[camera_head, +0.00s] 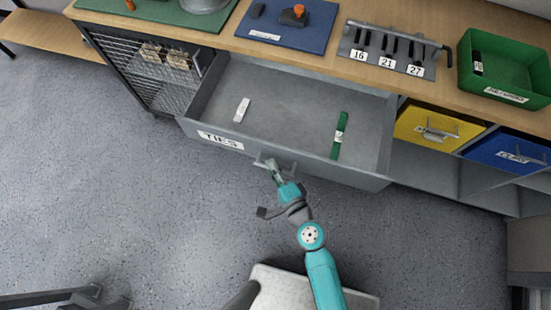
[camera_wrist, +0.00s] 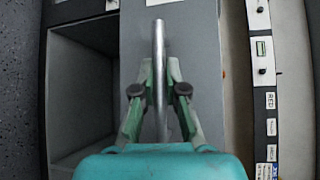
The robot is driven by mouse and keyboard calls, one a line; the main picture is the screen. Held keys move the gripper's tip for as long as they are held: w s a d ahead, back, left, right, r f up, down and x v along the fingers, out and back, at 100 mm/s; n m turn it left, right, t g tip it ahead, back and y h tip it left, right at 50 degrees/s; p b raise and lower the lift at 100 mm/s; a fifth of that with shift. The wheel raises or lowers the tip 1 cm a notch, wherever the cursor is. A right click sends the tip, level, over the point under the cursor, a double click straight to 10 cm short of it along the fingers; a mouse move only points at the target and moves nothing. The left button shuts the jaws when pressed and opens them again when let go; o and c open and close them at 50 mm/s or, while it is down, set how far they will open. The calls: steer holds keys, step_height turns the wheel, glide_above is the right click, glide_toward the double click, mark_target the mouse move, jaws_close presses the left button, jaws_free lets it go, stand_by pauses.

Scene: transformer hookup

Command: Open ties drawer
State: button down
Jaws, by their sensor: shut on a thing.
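The grey ties drawer (camera_head: 255,148), labelled "TIES", stands pulled out from the workbench in the head view. A white item (camera_head: 241,110) and a green item with a pale label (camera_head: 340,135) lie inside it. My gripper (camera_head: 272,168) is at the middle of the drawer front, on the handle (camera_head: 288,163). In the wrist view my gripper (camera_wrist: 160,88) has its two fingers closed on either side of the metal handle bar (camera_wrist: 159,45). The drawer's grey front (camera_wrist: 198,60) lies behind the bar.
A yellow bin (camera_head: 425,128) and a blue bin (camera_head: 505,150) sit in the shelf right of the drawer. A mesh-fronted cabinet (camera_head: 150,70) stands left. A green tray (camera_head: 505,70) and a slotted rack (camera_head: 390,50) are on the bench top.

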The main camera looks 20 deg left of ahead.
steer(key=shift+s, duration=0.1)
steer(key=c, duration=1.2)
jaws_free()
steer(key=v, duration=1.2)
steer(key=shift+s+f, duration=0.1)
steer(key=s+d+n+t+h, duration=0.1)
steer(key=s+d+n+h, duration=0.1)
steer(key=s+d+h, duration=0.35)
steer(key=s+d+n+h, duration=0.2)
steer(key=s+d, duration=0.1)
steer(key=d, duration=0.5)
steer(key=s+d+r+n+t+h, duration=0.1)
steer(key=s+d+r+n+h, duration=0.1)
steer(key=r, duration=0.4)
steer(key=s+d+r+n+t+h, duration=0.1)
steer(key=s+d+r+n+h, duration=0.1)
steer(key=s+r, duration=0.4)
steer(key=d+r+n, duration=0.1)
steer(key=n, duration=0.1)
steer(key=shift+s+d+r+n, duration=0.25)
steer(key=shift+d+r+n, duration=0.05)
steer(key=shift+d+n, duration=0.1)
